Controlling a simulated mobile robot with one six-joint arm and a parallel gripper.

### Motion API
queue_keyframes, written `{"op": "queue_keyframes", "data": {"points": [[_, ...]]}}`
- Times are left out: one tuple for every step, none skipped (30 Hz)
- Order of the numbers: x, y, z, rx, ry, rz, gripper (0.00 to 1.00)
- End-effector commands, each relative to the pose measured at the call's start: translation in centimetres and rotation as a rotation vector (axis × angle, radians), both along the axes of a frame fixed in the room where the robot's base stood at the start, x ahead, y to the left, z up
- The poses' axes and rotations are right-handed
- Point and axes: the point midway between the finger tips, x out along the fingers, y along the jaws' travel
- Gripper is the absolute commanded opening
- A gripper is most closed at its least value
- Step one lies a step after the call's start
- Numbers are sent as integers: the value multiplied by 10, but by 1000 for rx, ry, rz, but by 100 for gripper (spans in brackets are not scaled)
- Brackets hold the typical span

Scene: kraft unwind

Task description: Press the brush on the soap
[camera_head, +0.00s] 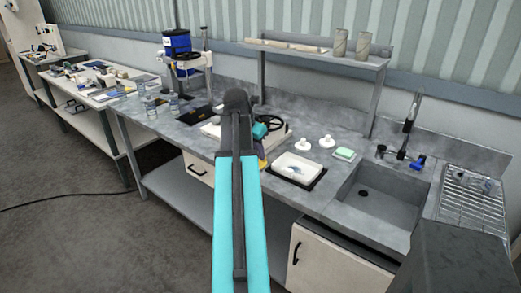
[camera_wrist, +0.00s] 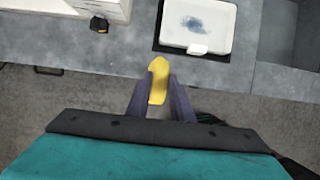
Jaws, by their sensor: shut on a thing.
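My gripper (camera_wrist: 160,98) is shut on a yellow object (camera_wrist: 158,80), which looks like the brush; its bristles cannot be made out. It hangs in front of the counter edge in the wrist view. In the head view my arm hides most of the gripper, and a bit of yellow (camera_head: 263,163) shows beside it. A small green block on a white base (camera_head: 345,154), which may be the soap, lies on the counter left of the sink. It is apart from the gripper and out of the wrist view.
A white tray (camera_head: 283,171) with a dark bluish smear lies on a black mat at the counter front. Two white knobbed pieces (camera_head: 315,143) stand behind it. The sink (camera_head: 378,205) and faucet (camera_head: 405,150) are to the right. A shelf (camera_head: 310,52) rises at the back.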

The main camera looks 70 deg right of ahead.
Motion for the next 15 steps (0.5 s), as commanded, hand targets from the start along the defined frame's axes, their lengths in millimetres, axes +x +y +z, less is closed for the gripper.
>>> {"op": "queue_keyframes", "data": {"points": [[1,0,0,0,0,0,2],[1,0,0,0,0,0,2],[3,1,0,0,0,0,2],[4,2,-1,0,0,0,2],[6,3,-1,0,0,-1,2],[10,4,-1,0,1,-1,2],[13,6,-2,0,0,-2,2],[17,7,-3,0,1,-4,2],[23,10,-3,0,1,-6,2],[27,13,-4,0,1,-7,2],[33,15,-5,0,1,-10,2],[41,20,-7,1,1,-12,2],[47,23,-8,1,2,-16,2],[54,27,-9,1,1,-18,2],[63,32,-11,1,1,-22,2]]}}
